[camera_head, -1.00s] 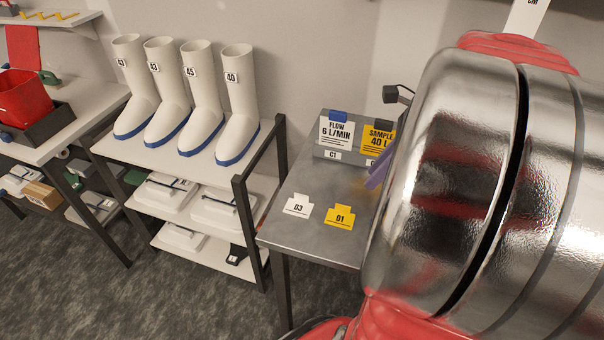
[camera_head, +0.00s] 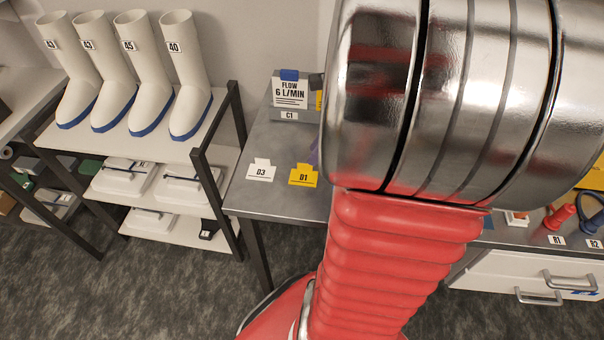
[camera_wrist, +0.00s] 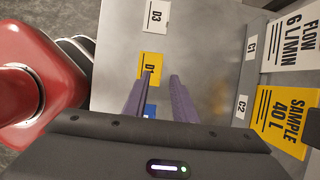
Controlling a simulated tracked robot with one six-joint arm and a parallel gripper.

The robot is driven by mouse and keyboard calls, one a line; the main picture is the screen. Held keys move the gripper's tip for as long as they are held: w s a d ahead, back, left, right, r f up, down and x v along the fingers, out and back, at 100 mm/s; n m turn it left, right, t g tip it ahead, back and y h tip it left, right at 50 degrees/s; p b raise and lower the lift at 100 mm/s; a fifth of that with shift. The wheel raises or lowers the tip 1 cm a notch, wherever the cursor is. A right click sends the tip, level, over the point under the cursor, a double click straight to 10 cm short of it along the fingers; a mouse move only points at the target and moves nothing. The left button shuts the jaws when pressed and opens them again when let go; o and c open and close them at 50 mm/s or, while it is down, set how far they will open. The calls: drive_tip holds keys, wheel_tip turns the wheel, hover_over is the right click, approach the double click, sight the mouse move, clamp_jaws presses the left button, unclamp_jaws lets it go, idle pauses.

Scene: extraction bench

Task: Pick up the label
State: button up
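A white D3 label (camera_head: 262,171) and a yellow D1 label (camera_head: 303,175) lie on the grey metal bench. In the wrist view, D3 (camera_wrist: 156,15) is at the top and D1 (camera_wrist: 152,67) lies by the tip of one finger. My gripper (camera_wrist: 161,77) is open, its two purple fingers apart over the bench; contact with D1 cannot be told. A bit of blue (camera_wrist: 150,110) shows between the fingers. A white FLOW 6 L/MIN label (camera_head: 290,92) and a yellow SAMPLE 40 L label (camera_wrist: 282,120) stand upright at the back. My arm hides most of my gripper in the head view.
A rack with white boots (camera_head: 186,80) and several boxes stands left of the bench. The C1 and C2 holder (camera_wrist: 248,75) edges the bench in the wrist view. Red and blue items (camera_head: 560,215) lie at the right, above a drawer (camera_head: 530,272).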

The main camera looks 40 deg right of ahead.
sight(304, 174)
drive_tip(key=shift+x, duration=2.55)
drive_tip(key=shift+w+a, duration=0.1)
drive_tip(key=shift+c, duration=0.5)
clamp_jaws()
